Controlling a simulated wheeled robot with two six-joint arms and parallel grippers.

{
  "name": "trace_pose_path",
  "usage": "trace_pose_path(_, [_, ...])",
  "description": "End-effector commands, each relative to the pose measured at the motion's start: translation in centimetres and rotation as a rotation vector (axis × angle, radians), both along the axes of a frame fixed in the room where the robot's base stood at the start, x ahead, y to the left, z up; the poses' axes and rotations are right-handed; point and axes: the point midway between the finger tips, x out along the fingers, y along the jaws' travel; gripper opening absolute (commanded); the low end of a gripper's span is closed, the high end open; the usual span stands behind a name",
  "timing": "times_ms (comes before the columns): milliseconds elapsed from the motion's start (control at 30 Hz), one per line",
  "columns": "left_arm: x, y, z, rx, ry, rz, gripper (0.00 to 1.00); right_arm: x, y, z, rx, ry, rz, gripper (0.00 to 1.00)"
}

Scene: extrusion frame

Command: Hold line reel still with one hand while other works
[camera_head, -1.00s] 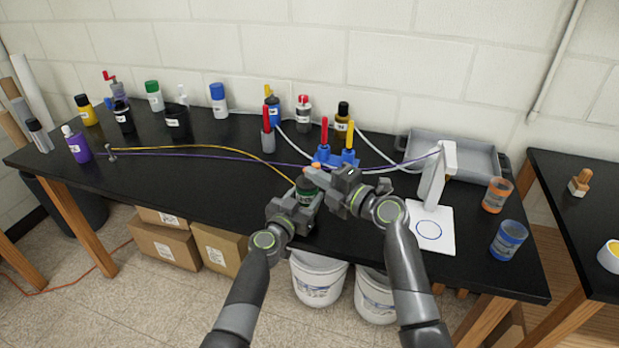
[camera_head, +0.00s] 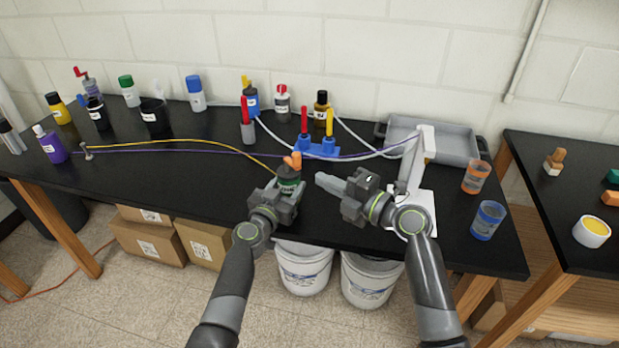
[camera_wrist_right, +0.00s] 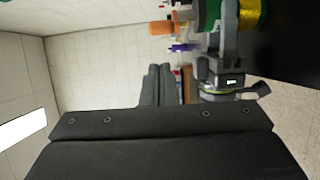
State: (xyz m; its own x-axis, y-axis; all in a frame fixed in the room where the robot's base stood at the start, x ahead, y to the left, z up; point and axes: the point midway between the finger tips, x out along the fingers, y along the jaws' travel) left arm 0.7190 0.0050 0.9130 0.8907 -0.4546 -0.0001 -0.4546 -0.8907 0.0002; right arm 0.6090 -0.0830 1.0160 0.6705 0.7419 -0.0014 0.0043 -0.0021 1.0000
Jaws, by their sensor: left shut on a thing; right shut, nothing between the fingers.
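The line reel (camera_head: 289,174) is a small dark green spool with an orange knob on top, near the table's front edge. In the right wrist view its green and yellow side (camera_wrist_right: 208,14) shows at the top. My left gripper (camera_head: 287,190) is shut on the reel, hiding its lower part. A yellow line (camera_head: 190,142) runs from the reel to a small metal post (camera_head: 87,153) at the left. My right gripper (camera_head: 322,181) is shut and empty, just right of the reel and apart from it. Its closed fingers also show in the right wrist view (camera_wrist_right: 157,70).
A blue holder (camera_head: 316,149) with red and yellow tools stands behind the reel. A white stand (camera_head: 414,165), a grey tray (camera_head: 455,146) and two cups (camera_head: 487,220) are at the right. Bottles line the wall side. The table left of the reel is fairly clear.

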Motion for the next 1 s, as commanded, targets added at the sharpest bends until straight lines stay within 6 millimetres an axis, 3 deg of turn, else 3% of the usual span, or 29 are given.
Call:
trace_pose_path(33, [0.0, 0.0, -0.1, 0.0, 0.001, 0.001, 0.26, -0.1, -0.4, -0.1, -0.002, 0.001, -0.001, 0.04])
trace_pose_path(300, [0.0, 0.0, -0.1, 0.001, 0.0, 0.001, 0.26, -0.1, -0.9, 0.0, 0.096, 0.108, 0.003, 0.37])
trace_pose_path(1000, [0.0, 0.1, -0.1, 0.001, 0.0, 0.001, 0.26, 1.1, -2.6, 0.4, 0.823, 0.934, 0.02, 0.37])
